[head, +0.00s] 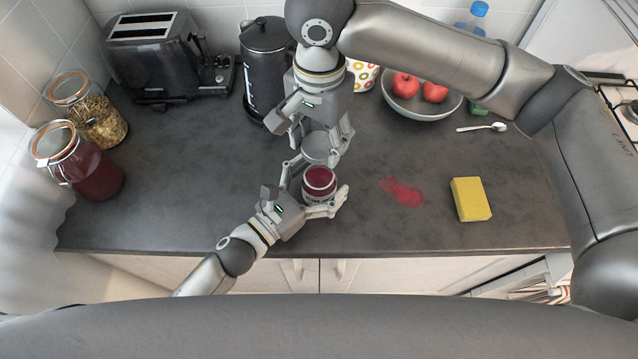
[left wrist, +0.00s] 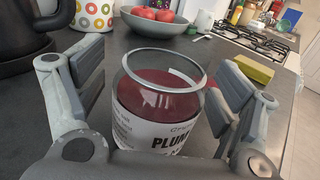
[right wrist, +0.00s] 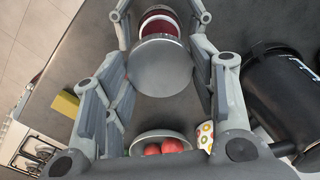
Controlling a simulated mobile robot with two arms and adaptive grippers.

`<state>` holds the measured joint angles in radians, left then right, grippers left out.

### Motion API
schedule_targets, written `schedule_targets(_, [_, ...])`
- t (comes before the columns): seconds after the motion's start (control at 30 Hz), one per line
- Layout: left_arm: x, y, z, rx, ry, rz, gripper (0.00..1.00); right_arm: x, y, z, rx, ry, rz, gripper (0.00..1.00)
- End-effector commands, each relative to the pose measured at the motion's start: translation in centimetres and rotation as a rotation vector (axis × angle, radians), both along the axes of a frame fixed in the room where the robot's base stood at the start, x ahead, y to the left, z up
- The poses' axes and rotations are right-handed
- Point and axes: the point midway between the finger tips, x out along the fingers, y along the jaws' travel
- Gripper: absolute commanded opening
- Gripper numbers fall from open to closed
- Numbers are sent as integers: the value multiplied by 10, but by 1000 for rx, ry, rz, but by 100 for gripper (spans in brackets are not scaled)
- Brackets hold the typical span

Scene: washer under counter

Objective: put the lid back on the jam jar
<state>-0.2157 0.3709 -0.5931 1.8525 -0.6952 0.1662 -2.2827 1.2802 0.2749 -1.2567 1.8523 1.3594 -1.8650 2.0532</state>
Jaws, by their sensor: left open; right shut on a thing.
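The jam jar (head: 319,183) stands upright on the dark counter near its front edge, uncovered, with red jam and a pale label reading "PLUM" in the left wrist view (left wrist: 160,108). My left gripper (head: 316,190) is open, with its fingers on either side of the jar; I cannot tell whether they touch it. The lid (head: 315,147) is a flat grey disc, also large in the right wrist view (right wrist: 160,68). My right gripper (head: 322,143) is shut on the lid, just behind the jar in the head view. The left wrist view does not show the lid.
A black kettle (head: 266,70) stands behind the right gripper. A fruit bowl (head: 420,104), a spoon (head: 482,128), a yellow sponge (head: 470,199) and a red smear (head: 402,191) lie to the right. Two storage jars and a toaster (head: 150,60) stand left; the counter's left middle is clear.

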Motion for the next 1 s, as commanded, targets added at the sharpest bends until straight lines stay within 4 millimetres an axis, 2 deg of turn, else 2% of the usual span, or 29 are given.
schedule_targets(0.07, [0,0,0,0,0,0,83,0,0,0,0,0,0,43])
schedule_targets(0.57, [0,0,0,0,0,0,19,0,0,0,0,0,0,43])
schedule_targets(0.67, [0,0,0,0,0,0,18,0,0,-3,0,1,0,43])
schedule_targets(1.0, [0,0,0,0,0,0,18,-1,0,-48,0,1,-1,43])
